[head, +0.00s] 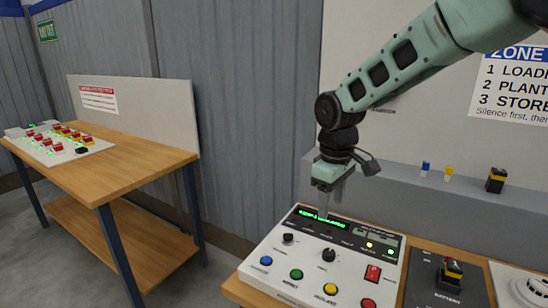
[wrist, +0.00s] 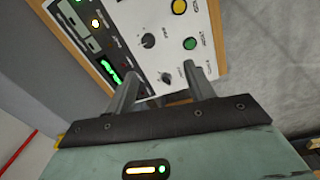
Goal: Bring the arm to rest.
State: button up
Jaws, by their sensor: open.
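My arm reaches in from the upper right in the head view. My gripper (head: 328,188) points down above the back edge of the white control panel (head: 262,258). In the wrist view the two fingers of my gripper (wrist: 163,90) stand well apart with nothing between them. The panel shows beyond the fingers there (wrist: 152,22). I cannot tell from these views whether the fingertips touch the panel. The panel has a green lit display (head: 322,218), black knobs, coloured buttons and a red switch (head: 373,273).
A black battery unit (head: 450,280) and a white round device (head: 535,290) sit right of the panel. A grey ledge (head: 400,185) behind holds small blue, yellow and black items. A wooden bench (head: 130,165) with another button panel (head: 55,143) stands left. Open floor lies between.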

jog(key=s+a+r, duration=0.1)
jog(key=s+a, duration=0.2)
jog(key=s, duration=0.5)
jog(key=s+a, duration=0.3)
jog(key=s, duration=0.5)
jog(key=s+d+f+m, duration=0.1)
jog(key=s+d+f, duration=0.1)
jog(key=s, duration=1.2)
jog(key=shift+s+y, duration=0.2)
jog(key=shift+y, duration=0.2)
